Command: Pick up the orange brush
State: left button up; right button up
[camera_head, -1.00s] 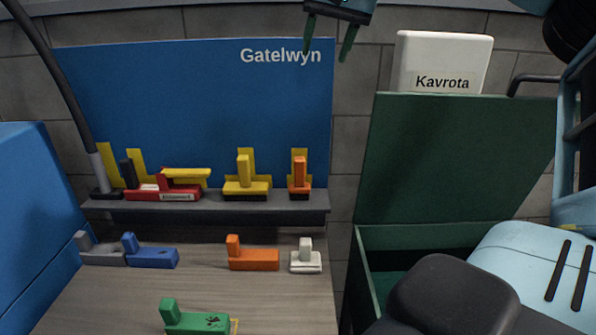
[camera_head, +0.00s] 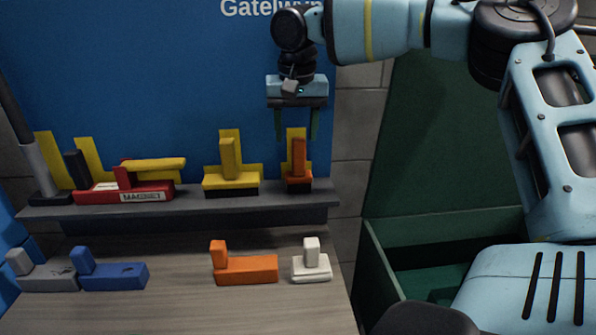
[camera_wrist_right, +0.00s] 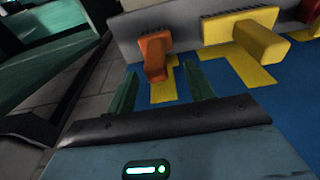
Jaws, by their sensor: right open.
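The orange brush (camera_head: 298,160) stands upright at the right end of the grey shelf, dark bristles down, in front of a yellow patch on the blue board. It also shows in the right wrist view (camera_wrist_right: 155,58). My right gripper (camera_head: 296,137) points down, its two green fingers apart and empty. In the head view they overlap the brush's upper end; in the wrist view the fingers (camera_wrist_right: 160,72) lie to either side of the handle's line, with no contact visible. My left gripper is not in view.
A yellow brush (camera_head: 230,180) stands left of the orange one, then a red magnet block (camera_head: 150,190). On the lower table are orange (camera_head: 250,268), white (camera_head: 311,268), blue (camera_head: 115,275) and grey (camera_head: 45,275) blocks. An open green box (camera_head: 385,265) stands at right.

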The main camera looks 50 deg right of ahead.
aim_at(299, 152)
jog(key=shift+w+d+f, duration=0.15)
jog(key=shift+d+f, duration=0.1)
jog(key=shift+f, duration=0.55)
jog(key=f, duration=0.3)
jog(key=d+f, duration=0.1)
jog(key=shift+w+f+p, duration=0.25)
jog(key=shift+f+p, duration=0.05)
jog(key=shift+f, duration=0.05)
jog(key=c, duration=1.1)
jog(key=shift+r, duration=0.1)
